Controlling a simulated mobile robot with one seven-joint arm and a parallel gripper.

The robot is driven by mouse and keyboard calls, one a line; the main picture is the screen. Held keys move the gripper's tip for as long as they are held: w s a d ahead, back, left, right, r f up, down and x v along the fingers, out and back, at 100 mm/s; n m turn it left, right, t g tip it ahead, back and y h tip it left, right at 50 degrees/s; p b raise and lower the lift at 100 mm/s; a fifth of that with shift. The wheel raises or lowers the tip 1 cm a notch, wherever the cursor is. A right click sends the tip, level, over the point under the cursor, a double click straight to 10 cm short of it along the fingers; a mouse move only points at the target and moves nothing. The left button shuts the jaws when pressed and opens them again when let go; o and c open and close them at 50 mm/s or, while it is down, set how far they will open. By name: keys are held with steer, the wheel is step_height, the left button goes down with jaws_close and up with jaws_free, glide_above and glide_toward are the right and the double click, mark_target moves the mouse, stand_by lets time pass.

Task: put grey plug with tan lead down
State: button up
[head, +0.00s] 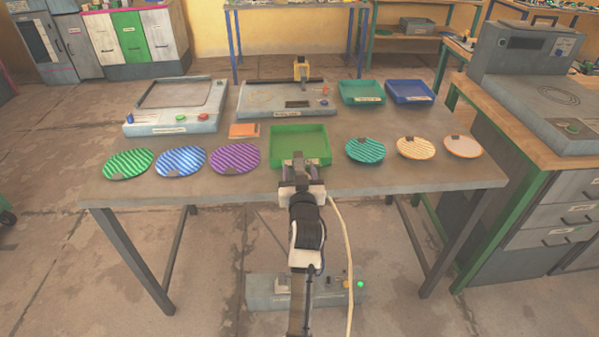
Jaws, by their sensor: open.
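My gripper (299,173) is open over the front edge of the grey table, in front of the green tray (301,133). A tan lead (345,240) runs from beside my gripper down past the table's front edge towards the floor. I cannot make out the grey plug for certain. A small grey piece (293,160) shows at the fingertips against the tray's front wall, and I cannot tell whether it is the plug or whether it touches the fingers.
Striped plates lie left and right of the green tray, the nearest being a purple one (235,158) and a teal one (365,150). Behind are a grey press unit (287,98) and teal (361,92) and blue (410,91) trays. A grey box (262,291) with a green light stands below.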

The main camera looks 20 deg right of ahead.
steer(key=shift+r+p, duration=0.45)
steer(key=shift+r, duration=0.05)
steer(key=b+v, duration=0.3)
steer(key=v, duration=0.9)
